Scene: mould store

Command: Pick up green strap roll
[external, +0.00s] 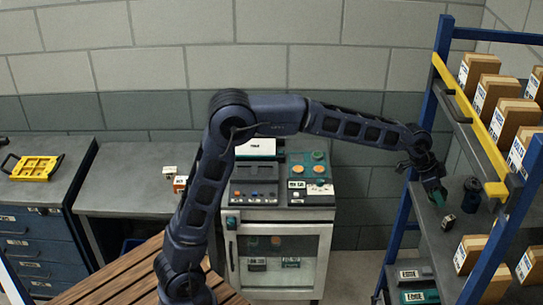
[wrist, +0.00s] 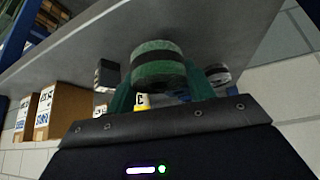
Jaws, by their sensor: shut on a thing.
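The green strap roll (wrist: 158,62), a round green roll with a dark band, sits between the two teal fingers of my gripper (wrist: 162,92) in the wrist view. The gripper is shut on it. In the external view my gripper (external: 437,192) is at the left edge of the blue rack's middle shelf, pointing down. Only a little green shows at its tips there, and I cannot tell roll from fingers. Whether the roll touches the shelf is unclear.
A dark jar (external: 471,196) and a small dark item (external: 447,223) stand on the grey shelf close to my gripper. Cardboard boxes (external: 493,94) line the shelf above, behind a yellow rail (external: 470,115). A blue rack post (external: 432,90) is close to my arm.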

